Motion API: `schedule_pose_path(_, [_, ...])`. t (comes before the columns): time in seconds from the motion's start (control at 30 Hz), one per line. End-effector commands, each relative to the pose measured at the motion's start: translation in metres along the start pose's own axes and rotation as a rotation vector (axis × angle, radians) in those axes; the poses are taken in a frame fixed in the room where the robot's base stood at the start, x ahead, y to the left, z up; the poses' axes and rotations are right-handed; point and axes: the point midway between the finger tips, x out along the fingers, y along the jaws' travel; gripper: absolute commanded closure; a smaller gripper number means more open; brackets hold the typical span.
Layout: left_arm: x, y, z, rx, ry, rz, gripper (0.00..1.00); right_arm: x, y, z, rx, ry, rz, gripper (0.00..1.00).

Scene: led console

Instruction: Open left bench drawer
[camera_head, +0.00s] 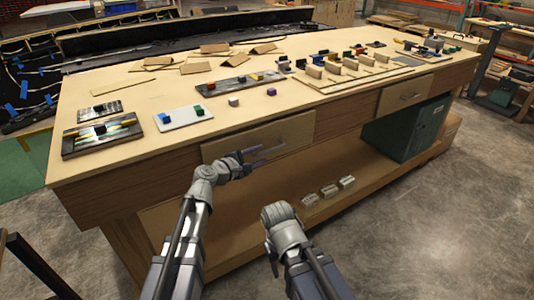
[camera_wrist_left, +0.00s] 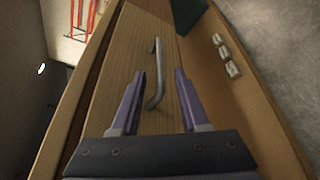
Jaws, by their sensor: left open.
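The left bench drawer (camera_head: 290,131) has a light wood front under the bench top and looks shut. It also fills the middle of the left wrist view (camera_wrist_left: 125,60). Its grey bar handle (camera_wrist_left: 158,75) stands between the two purple fingers of my left gripper (camera_wrist_left: 157,74). The fingers are apart, one on each side of the handle; I cannot tell whether either touches it. In the head view my left gripper (camera_head: 268,151) is at the drawer front and partly covers the handle. My right arm's wrist shows low in the middle of the head view, but its fingers are hidden.
The wooden bench (camera_head: 240,108) carries small blocks, boards and trays. The right drawer (camera_head: 405,94) looks shut. A green cabinet (camera_head: 405,130) stands on the lower shelf (camera_head: 240,225), with several small pale blocks (camera_head: 329,190) nearer the left drawer. Concrete floor (camera_head: 440,230) is clear at the right.

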Motion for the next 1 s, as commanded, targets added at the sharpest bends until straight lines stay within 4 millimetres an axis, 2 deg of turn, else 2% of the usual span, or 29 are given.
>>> schedule_pose_path(0.03, [0.012,0.0,-0.002,0.001,-0.002,-0.001,0.55,0.004,0.0,0.0,0.0,0.0,0.0,0.5])
schedule_pose_path(0.1, [0.023,0.0,-0.002,0.001,-0.001,0.0,0.55,0.006,-0.001,0.0,0.0,0.0,0.0,0.5])
schedule_pose_path(0.3, [0.047,0.0,-0.001,0.0,0.0,0.0,0.55,0.011,-0.001,-0.001,0.0,0.0,0.0,0.5])
schedule_pose_path(0.6, [0.049,0.0,0.0,0.001,0.0,0.0,0.56,0.011,-0.001,-0.001,0.0,0.0,0.0,0.5])
schedule_pose_path(1.0, [0.048,0.0,0.0,0.001,0.0,-0.001,1.0,0.011,-0.001,-0.001,0.0,0.0,0.0,0.5])
